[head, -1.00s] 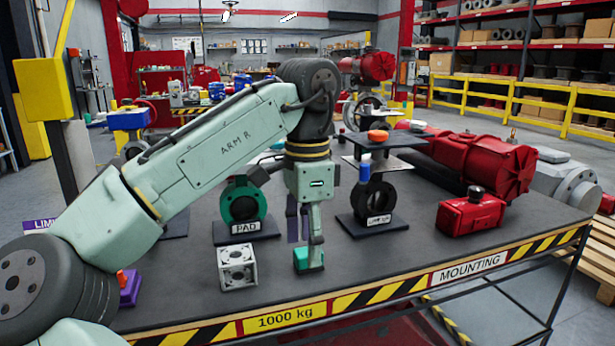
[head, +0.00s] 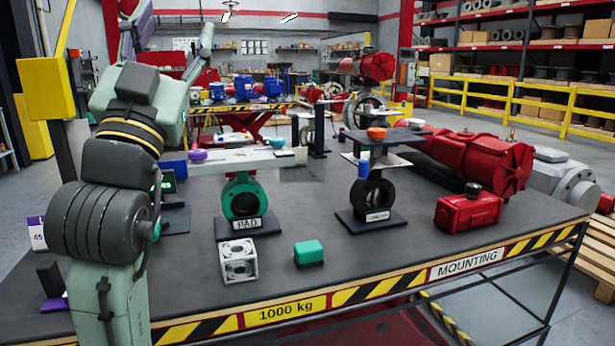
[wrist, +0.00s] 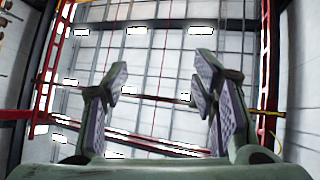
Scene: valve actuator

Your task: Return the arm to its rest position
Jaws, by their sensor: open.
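My arm (head: 105,220) is folded up at the left of the head view, partly in front of the table's left end. My gripper (head: 168,22) is raised at the upper left, with its fingers pointing up and spread apart. In the wrist view my gripper (wrist: 160,80) is open, with nothing between the pads. Only ceiling, lamps and red beams show behind it. The teal block (head: 309,252) lies on the dark table top (head: 370,270), well away from the gripper.
A grey-white cube (head: 238,261) sits left of the teal block. A green ring on a PAD stand (head: 243,198) and a black ring stand (head: 372,195) are behind. Red actuators (head: 470,210) stand at the right. A yellow box (head: 44,88) on a post is close left of my arm.

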